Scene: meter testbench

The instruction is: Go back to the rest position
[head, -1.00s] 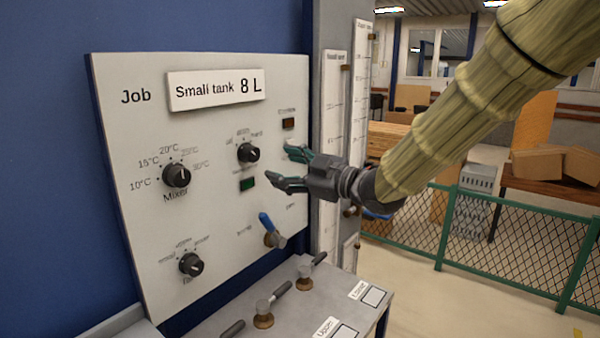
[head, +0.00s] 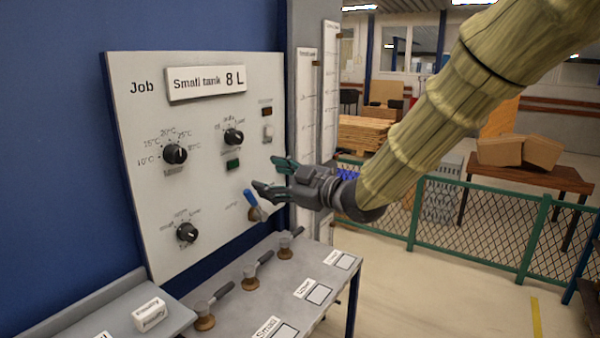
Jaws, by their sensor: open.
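My gripper (head: 266,175) is in the head view, right of centre, in front of the right edge of the white control panel (head: 140,225). The fingertips are just above and right of the blue-handled lever (head: 252,199). Whether they touch anything cannot be told for certain. The gripper hides part of the panel's right edge and the scales behind it.
The panel carries black knobs (head: 175,154), a green indicator (head: 233,163) and a white switch (head: 267,132). Below is a grey bench (head: 232,320) with several valve handles (head: 250,277). A green mesh fence (head: 470,220) stands behind on the right. Open floor (head: 430,290) lies in front of it.

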